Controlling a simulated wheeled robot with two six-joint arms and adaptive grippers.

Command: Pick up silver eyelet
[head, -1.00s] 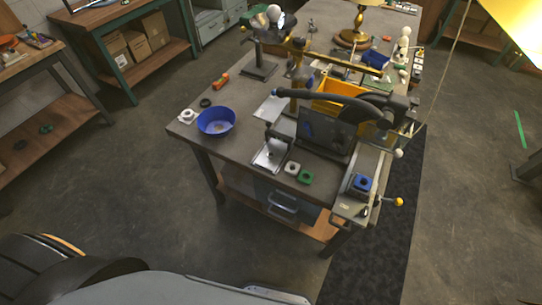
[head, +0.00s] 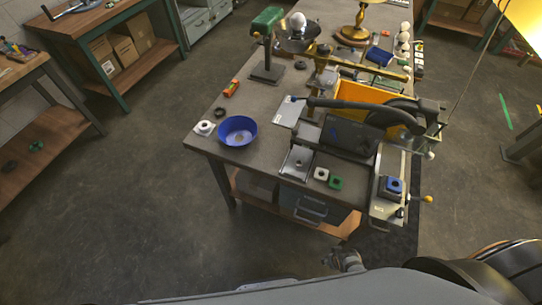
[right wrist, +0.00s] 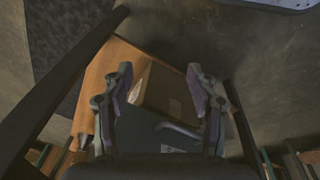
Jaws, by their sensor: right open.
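I cannot pick out a silver eyelet for certain. A blue bowl (head: 238,131) stands near the left front corner of the workbench (head: 262,160). A faint, pale small patch shows in its bottom, too small to identify. My right gripper (head: 347,260) is low in front of the bench in the head view, well away from the bowl. In the right wrist view, my right gripper (right wrist: 163,92) has its two fingers apart, with nothing between them; the bench's lower shelf (right wrist: 100,75) and a box lie beyond. My left gripper is out of view.
Floor left of the bench is clear.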

